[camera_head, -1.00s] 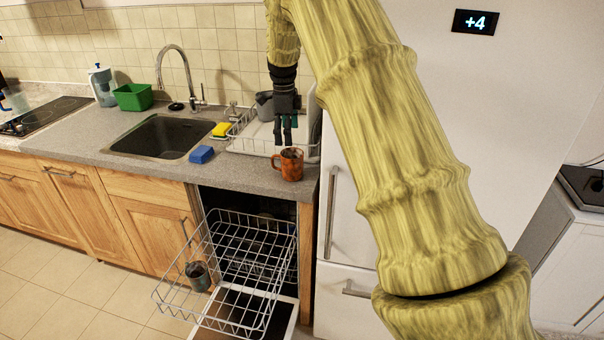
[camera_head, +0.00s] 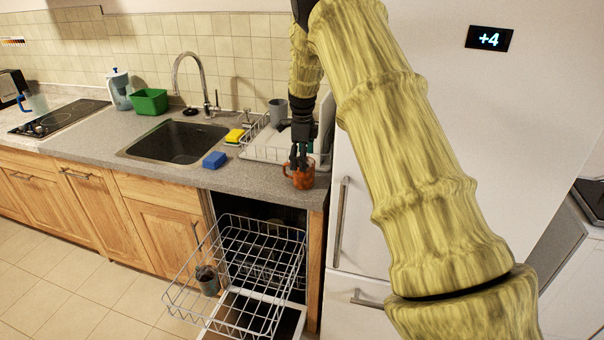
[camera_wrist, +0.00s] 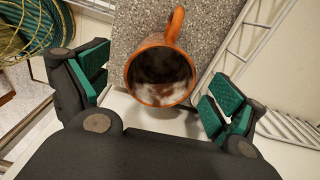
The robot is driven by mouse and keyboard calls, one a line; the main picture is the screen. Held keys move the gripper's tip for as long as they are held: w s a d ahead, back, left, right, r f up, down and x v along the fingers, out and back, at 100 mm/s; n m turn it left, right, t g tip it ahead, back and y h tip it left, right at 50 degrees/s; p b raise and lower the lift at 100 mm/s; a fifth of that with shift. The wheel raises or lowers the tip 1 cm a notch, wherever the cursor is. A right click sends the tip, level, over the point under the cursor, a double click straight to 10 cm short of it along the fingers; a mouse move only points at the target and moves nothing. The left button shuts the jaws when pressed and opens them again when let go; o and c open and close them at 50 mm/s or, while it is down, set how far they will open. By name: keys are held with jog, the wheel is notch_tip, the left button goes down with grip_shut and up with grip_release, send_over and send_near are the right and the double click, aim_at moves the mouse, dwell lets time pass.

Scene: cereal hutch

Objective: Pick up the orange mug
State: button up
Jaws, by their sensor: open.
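The orange mug (camera_head: 301,178) stands upright on the grey counter near its right front edge, beside the dish rack. In the wrist view the mug (camera_wrist: 163,99) shows from above, with a dark, stained inside and its handle pointing up in the picture. My gripper (camera_head: 298,162) is at the mug, pointing down from above. In the wrist view my gripper (camera_wrist: 155,92) is open, with one green-padded finger on each side of the mug and gaps on both sides. It holds nothing.
The white dish rack (camera_head: 262,150) with a grey cup (camera_head: 277,111) is just behind the mug. A blue sponge (camera_head: 214,160) and the sink (camera_head: 175,142) lie to the left. The dishwasher's wire rack (camera_head: 245,270) is pulled out below. The white fridge (camera_head: 350,225) stands close on the right.

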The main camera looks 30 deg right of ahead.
aim_at(302, 181)
jog(key=shift+w+f, duration=0.1)
jog(key=shift+f, duration=1.35)
jog(key=shift+r, duration=0.1)
jog(key=c, duration=1.3)
jog(key=shift+c, duration=0.2)
